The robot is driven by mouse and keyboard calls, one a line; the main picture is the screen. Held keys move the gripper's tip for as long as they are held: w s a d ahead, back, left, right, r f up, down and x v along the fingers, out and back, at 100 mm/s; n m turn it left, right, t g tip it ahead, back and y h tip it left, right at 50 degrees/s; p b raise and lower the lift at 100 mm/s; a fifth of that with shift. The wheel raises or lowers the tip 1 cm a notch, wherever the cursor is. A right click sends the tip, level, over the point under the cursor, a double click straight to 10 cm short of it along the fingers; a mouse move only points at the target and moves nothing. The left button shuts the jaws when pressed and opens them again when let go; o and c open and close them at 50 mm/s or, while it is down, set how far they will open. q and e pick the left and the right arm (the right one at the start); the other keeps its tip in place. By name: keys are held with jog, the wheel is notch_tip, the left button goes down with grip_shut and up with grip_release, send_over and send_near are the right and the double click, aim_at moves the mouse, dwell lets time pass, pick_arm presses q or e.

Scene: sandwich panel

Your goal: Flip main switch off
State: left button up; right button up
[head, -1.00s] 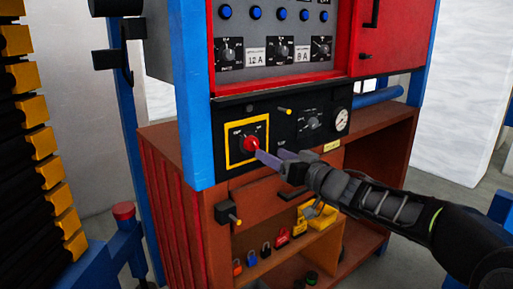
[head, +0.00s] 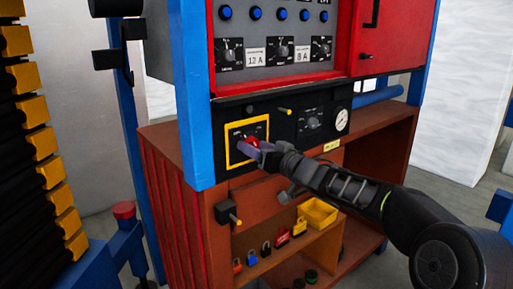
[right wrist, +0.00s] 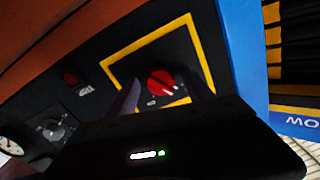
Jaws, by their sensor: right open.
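The main switch is a red rotary knob (head: 252,141) inside a yellow square frame (head: 229,154) on the black lower panel. In the right wrist view the red knob (right wrist: 161,82) shows within its yellow frame (right wrist: 193,33), between and beyond the two finger tips. My right gripper (head: 265,152) is at the knob, with its purple-grey fingers partly covering it in the head view. In the right wrist view the right gripper (right wrist: 166,98) is open, with a finger on each side of the knob. Contact cannot be told. My left gripper is not in view.
Right of the knob are a black selector (head: 312,123) and a gauge (head: 342,120). A blue post (head: 191,100) stands close left. Below, a shelf holds padlocks (head: 266,249) and a yellow bin (head: 318,213).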

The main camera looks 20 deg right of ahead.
jog(key=shift+c, duration=0.4)
grip_shut()
jog(key=shift+n, duration=1.5)
jog(key=shift+o, duration=0.4)
grip_release()
jog(key=v, duration=0.8)
